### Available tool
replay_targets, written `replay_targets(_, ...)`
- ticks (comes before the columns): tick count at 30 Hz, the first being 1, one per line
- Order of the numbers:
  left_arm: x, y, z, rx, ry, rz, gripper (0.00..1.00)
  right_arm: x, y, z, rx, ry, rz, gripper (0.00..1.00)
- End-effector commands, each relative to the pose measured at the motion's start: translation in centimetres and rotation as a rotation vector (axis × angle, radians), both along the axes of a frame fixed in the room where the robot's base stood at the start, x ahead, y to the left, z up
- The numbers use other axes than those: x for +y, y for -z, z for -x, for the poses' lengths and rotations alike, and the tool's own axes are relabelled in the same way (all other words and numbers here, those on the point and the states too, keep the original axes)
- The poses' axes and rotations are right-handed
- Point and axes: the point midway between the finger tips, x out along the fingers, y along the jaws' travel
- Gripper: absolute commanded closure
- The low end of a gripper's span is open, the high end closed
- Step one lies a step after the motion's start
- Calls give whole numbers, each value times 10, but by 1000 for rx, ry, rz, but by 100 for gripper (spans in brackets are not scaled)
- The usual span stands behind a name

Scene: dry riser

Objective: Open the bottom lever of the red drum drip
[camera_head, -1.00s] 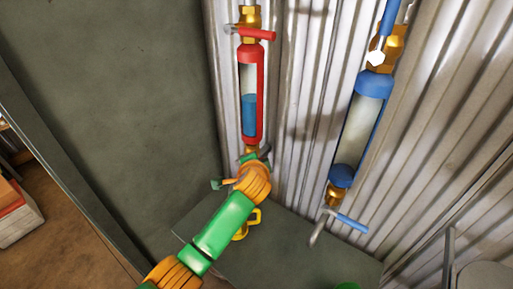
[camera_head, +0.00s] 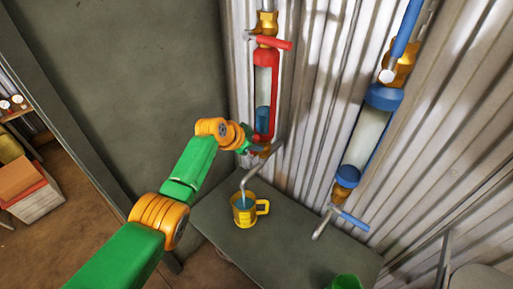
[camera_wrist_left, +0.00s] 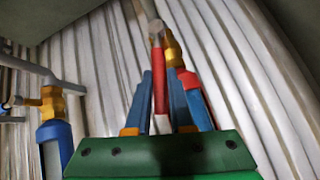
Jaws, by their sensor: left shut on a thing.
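The red drum drip (camera_head: 274,95) hangs on the corrugated wall, with blue liquid low in its clear tube. Its top lever (camera_head: 272,43) is red and sticks out to the right. My left gripper (camera_head: 250,147) is at its bottom end, where the bottom lever is mostly hidden in the head view. In the left wrist view, my blue fingers (camera_wrist_left: 168,105) are shut around the red bottom lever (camera_wrist_left: 160,85). A bent grey spout runs down from the drum to a yellow mug (camera_head: 240,219), which has blue liquid in it. My right gripper is not in view.
A blue drum drip (camera_head: 383,97) with a blue bottom lever (camera_head: 351,221) hangs to the right and also shows in the left wrist view (camera_wrist_left: 52,132). A dark table (camera_head: 290,235) bears the mug and a green object (camera_head: 346,282) at the lower edge.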

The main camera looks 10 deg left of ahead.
Motion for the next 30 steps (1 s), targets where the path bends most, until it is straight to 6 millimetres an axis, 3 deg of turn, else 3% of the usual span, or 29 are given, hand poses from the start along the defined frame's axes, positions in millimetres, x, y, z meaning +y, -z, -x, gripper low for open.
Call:
replay_targets(18, 2, -1, -1, 23, 0, 31, 100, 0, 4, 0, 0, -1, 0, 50)
replay_targets(19, 2, -1, -1, 23, 0, 31, 77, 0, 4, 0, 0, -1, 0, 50)
replay_targets(22, 2, -1, -1, 23, 0, 31, 50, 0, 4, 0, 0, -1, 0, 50)
replay_targets(30, 2, 0, -1, 23, 0, 31, 49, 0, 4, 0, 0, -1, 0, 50)
